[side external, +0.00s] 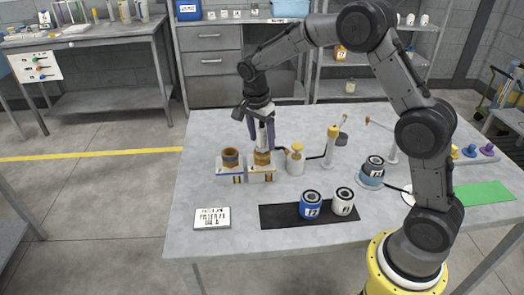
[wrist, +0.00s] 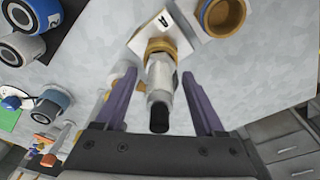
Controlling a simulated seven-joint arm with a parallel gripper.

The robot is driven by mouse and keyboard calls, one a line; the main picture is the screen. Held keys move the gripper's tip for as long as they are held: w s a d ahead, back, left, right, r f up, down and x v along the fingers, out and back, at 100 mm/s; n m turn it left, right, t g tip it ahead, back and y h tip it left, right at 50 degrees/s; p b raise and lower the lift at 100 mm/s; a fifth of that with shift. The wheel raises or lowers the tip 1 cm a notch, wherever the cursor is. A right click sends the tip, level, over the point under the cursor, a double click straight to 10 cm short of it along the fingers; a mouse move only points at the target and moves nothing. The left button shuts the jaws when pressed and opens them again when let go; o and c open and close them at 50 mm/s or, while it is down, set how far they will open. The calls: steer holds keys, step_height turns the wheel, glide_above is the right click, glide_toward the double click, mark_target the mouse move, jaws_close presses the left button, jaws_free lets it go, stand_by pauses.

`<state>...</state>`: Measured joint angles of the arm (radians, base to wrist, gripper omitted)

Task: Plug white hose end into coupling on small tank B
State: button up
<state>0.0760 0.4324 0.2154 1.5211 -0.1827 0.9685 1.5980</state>
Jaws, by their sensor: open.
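My gripper (side external: 262,143) is open, pointing down over the right one of two small tanks on the table. In the wrist view its purple fingers (wrist: 158,75) stand on both sides of the white hose end (wrist: 160,82), with gaps showing. The hose end has a dark tip toward the camera and lines up with a brass-coloured coupling (wrist: 158,46) on a white base (wrist: 143,38). That base bears a mark like an "A". Whether the hose end is seated there, I cannot tell. The other small tank (side external: 230,160) has an open brown ring (wrist: 222,16). I cannot read a "B".
A cream can with a yellow top (side external: 296,160) stands close right of the tanks. A yellow-topped post (side external: 332,145) is farther right. A label card (side external: 212,217) lies front left.

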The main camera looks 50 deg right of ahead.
steer(key=shift+f, duration=0.3)
jaws_close()
steer(key=shift+r, duration=0.15)
stand_by(0.3)
